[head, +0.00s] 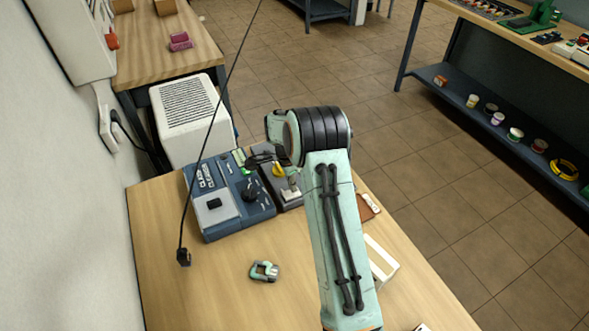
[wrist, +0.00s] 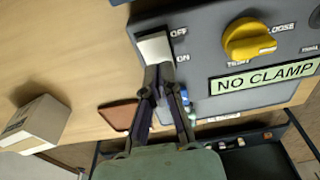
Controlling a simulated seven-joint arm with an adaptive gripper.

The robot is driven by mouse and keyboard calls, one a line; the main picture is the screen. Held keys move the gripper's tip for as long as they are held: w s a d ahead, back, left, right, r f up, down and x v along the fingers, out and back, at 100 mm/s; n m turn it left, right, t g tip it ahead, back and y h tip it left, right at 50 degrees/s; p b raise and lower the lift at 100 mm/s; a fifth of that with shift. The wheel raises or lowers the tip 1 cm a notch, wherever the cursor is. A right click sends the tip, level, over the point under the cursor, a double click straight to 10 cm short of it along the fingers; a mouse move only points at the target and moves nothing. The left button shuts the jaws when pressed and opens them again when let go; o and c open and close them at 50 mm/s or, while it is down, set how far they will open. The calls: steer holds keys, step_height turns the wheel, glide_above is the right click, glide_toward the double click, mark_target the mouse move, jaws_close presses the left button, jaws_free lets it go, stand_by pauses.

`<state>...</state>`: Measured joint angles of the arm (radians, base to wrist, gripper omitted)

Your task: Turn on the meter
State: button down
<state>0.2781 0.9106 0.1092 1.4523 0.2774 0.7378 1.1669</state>
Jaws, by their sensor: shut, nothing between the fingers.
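The grey panel (wrist: 207,55) with a yellow knob (wrist: 248,40) fills the upper right of the wrist view. It carries a pale rocker switch (wrist: 154,46) with OFF printed by its upper end and ON by its lower end. A label reads NO CLAMP (wrist: 266,76). My gripper (wrist: 159,73) is shut and empty, its tips at the lower, ON end of the switch. I cannot tell whether they touch it, or how the switch is tilted. In the head view the dark box with the yellow knob (head: 278,169) is partly hidden by my arm.
A blue box (head: 234,213) with a black knob stands just left of the dark box. A small green-grey clamp-like piece (head: 264,271) and a black cable plug (head: 184,257) lie on the wooden table (head: 215,300). A pale box (wrist: 36,124) and brown flat piece (wrist: 118,114) lie nearby.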

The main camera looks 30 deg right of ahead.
step_height(320, 180, up, 13)
steer(key=d, duration=0.1)
steer(key=shift+d+r, duration=0.15)
steer(key=shift+d, duration=0.2)
steer(key=a+r+n+t, duration=0.15)
steer(key=a+r, duration=0.25)
steer(key=r, duration=0.7)
steer(key=s+a+r+n+t, duration=0.2)
steer(key=s+a+r, duration=0.3)
steer(key=s, duration=0.3)
steer(key=s+a+f+n+g, duration=0.1)
steer(key=s+a+f+n, duration=0.1)
steer(key=s+n, duration=0.3)
steer(key=s+a+f+n+g+y, duration=0.1)
steer(key=s+a+f+n, duration=0.2)
steer(key=s, duration=0.8)
steer(key=s+a+f+n+g+y, duration=0.1)
steer(key=s+a+f+n, duration=0.1)
steer(key=s+f+n, duration=0.3)
steer(key=s+n, duration=0.2)
steer(key=shift+s+a+n+g, duration=0.25)
steer(key=shift+s+n+g, duration=0.1)
steer(key=shift+s, duration=0.05)
